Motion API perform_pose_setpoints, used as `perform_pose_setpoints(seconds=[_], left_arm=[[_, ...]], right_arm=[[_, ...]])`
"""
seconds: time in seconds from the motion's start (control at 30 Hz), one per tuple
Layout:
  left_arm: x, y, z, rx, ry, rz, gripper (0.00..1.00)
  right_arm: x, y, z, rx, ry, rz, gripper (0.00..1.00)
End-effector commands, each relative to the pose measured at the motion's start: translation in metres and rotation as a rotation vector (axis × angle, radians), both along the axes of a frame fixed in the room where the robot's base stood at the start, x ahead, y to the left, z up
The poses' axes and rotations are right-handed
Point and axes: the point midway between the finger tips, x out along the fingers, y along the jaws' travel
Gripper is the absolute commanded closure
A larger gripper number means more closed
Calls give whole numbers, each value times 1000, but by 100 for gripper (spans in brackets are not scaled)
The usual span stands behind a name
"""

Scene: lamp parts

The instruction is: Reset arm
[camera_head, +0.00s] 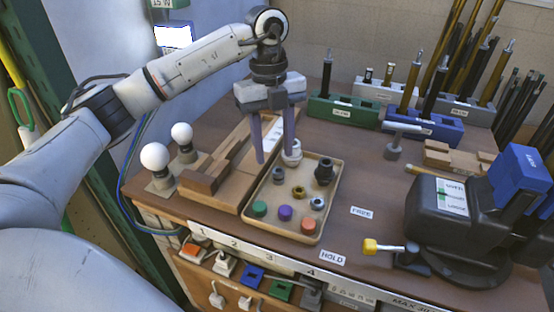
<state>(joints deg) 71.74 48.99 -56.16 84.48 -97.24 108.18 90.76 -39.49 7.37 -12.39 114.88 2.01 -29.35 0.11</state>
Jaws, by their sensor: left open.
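My left arm comes in from the left and reaches over the workbench. Its left gripper (274,143) points down with its two fingers apart and nothing visible between them. The fingers hang over the back left edge of a wooden tray (249,211), in front of or beside a pale ring-shaped part (292,152); I cannot tell if they touch anything. The tray holds several small parts, among them a green cap (259,208), a purple cap (285,213), an orange cap (308,225) and a dark fitting (324,171). My right gripper is not in view.
Two white bulbs (155,157) on stands are at the left, beside wooden blocks (205,178). A black vise (455,230) with a blue top fills the right. Green (342,112) and blue (425,125) racks with upright rods stand at the back.

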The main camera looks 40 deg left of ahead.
Motion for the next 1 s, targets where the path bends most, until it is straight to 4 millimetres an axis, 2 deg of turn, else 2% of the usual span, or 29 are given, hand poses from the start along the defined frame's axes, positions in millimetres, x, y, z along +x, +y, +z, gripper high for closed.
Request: perform_pose_setpoints(seconds=[0.03,0.1,0.23,0.4,0.6,0.67,0.83,1.0], left_arm=[[2,-1,13,-2,-6,-2,58],[4,-1,26,-5,-7,-5,58],[5,-1,46,-7,-8,-7,58],[6,1,57,-8,-10,-6,58],[6,1,60,-9,-10,-8,58],[6,1,66,-10,-10,-7,58],[6,1,99,-10,-10,-7,58],[6,1,125,-10,-10,-7,58]], right_arm=[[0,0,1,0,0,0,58],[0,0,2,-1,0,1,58],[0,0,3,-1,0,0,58],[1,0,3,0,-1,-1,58],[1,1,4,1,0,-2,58],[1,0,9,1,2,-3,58],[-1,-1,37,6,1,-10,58],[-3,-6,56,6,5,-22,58]])
